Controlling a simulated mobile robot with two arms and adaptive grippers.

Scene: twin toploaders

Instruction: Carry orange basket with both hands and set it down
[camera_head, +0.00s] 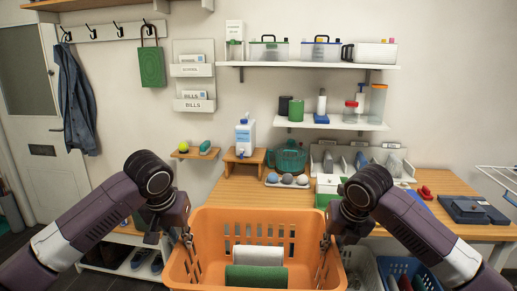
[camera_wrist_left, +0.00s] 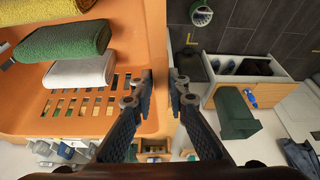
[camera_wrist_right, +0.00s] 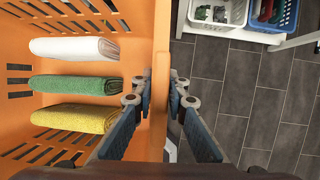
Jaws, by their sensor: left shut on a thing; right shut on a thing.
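The orange basket (camera_head: 258,217) is in front of me in the head view, between my two arms. It holds rolled towels: a white one (camera_head: 258,255), a green one (camera_head: 256,277), and a yellow one (camera_wrist_right: 75,118) seen in the wrist views. My left gripper (camera_head: 187,238) is shut on the basket's left rim, which runs between its fingers (camera_wrist_left: 160,82). My right gripper (camera_head: 325,243) is shut on the right rim, also between its fingers (camera_wrist_right: 161,82). The right wrist view shows floor beyond the rim. The basket's underside is hidden.
Below right are a white bin and a blue basket (camera_head: 408,272). A shoe bench (camera_head: 128,262) stands at left.

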